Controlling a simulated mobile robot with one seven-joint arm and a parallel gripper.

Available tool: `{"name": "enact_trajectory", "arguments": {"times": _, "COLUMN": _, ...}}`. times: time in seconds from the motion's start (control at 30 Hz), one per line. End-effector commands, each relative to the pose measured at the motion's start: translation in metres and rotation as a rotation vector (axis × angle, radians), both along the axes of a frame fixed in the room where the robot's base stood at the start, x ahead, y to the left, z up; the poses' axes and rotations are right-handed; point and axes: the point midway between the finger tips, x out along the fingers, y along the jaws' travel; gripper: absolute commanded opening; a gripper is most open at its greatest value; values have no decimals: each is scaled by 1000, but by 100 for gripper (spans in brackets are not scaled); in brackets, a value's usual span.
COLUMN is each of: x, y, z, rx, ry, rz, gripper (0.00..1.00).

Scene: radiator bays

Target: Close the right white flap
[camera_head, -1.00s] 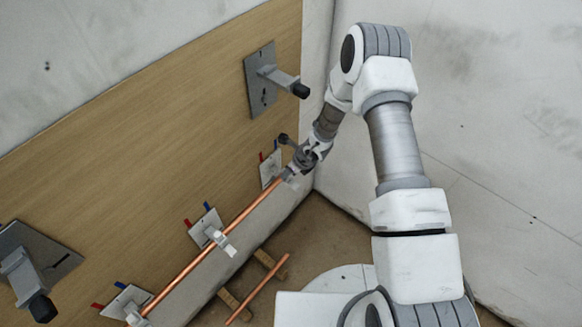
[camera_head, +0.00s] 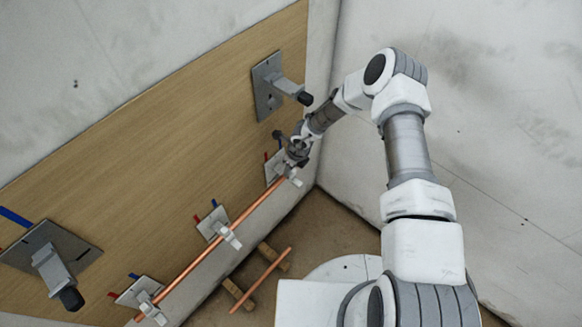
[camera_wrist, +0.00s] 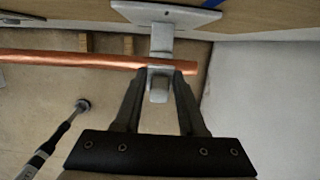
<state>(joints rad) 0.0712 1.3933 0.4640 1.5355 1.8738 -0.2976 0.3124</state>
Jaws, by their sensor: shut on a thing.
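The right white flap (camera_wrist: 158,86) belongs to the white holder at the right end of the copper pipe (camera_wrist: 75,60); it also shows small in the head view (camera_head: 291,174). In the wrist view the flap lies between my two fingertips, and my gripper (camera_wrist: 157,76) is shut on it. In the head view my gripper (camera_head: 297,158) is at this right holder, close to the wood panel. The pipe runs across just behind my fingertips, and its right end sticks out a little past the flap. I cannot tell the flap's exact angle over the pipe.
The middle white holder (camera_head: 226,235) and the left white holder (camera_head: 150,306) also carry the pipe along the wood panel (camera_head: 150,150). Grey brackets stick out from the panel at upper right (camera_head: 276,86) and lower left (camera_head: 50,265). A second copper pipe (camera_head: 262,278) lies on blocks below.

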Motion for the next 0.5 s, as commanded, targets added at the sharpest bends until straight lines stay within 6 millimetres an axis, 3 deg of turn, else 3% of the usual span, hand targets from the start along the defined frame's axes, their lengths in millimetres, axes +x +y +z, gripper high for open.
{"name": "enact_trajectory", "arguments": {"times": 0.2, "x": -1, "y": -2, "z": -2, "rx": -4, "ry": 3, "rz": 0, "gripper": 0}}
{"name": "enact_trajectory", "arguments": {"times": 0.23, "x": -1, "y": -2, "z": -2, "rx": -4, "ry": 3, "rz": 0, "gripper": 41}}
{"name": "enact_trajectory", "arguments": {"times": 0.33, "x": -1, "y": -2, "z": -1, "rx": -3, "ry": 2, "rz": 0, "gripper": 57}}
{"name": "enact_trajectory", "arguments": {"times": 0.5, "x": -1, "y": -1, "z": -1, "rx": -2, "ry": 1, "rz": 0, "gripper": 57}}
